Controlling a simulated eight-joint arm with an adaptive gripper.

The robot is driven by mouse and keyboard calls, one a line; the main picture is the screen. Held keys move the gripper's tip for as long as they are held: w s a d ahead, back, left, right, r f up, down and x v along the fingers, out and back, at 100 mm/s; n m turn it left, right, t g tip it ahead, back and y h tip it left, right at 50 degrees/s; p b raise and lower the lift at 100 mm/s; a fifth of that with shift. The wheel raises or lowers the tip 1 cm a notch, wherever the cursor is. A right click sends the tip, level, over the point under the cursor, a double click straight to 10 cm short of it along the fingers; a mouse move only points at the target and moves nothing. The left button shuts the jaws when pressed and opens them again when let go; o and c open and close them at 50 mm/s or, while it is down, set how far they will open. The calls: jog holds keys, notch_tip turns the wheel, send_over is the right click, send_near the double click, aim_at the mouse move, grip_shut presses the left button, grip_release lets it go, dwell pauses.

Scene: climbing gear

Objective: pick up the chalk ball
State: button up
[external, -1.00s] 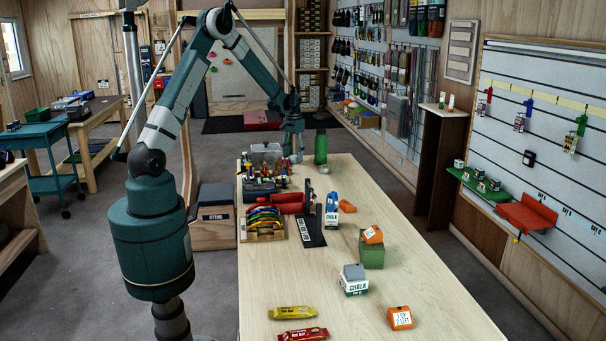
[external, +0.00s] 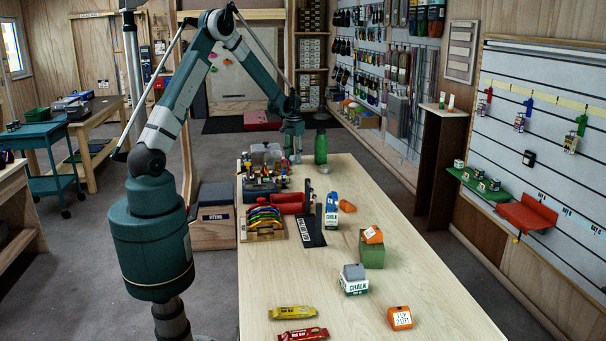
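My gripper (external: 293,156) hangs low over the far end of the wooden table (external: 405,285), just left of a green bottle (external: 321,148). Its fingers are small and dark at this distance, so I cannot tell whether they are open or shut or hold anything. I cannot make out a chalk ball for certain. A white and green box marked CHALK (external: 354,287) with a grey block-like top stands mid-table. A blue and white chalk pack (external: 331,213) stands farther back.
A green box (external: 372,256) with an orange piece on top stands right of centre. An orange block (external: 400,318) and two wrapped bars (external: 292,313) lie near the front. A rack of coloured gear (external: 263,221) is on the left edge.

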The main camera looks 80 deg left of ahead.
jog(key=shift+r, duration=0.1)
dwell(0.3)
jog(key=shift+r, duration=4.9)
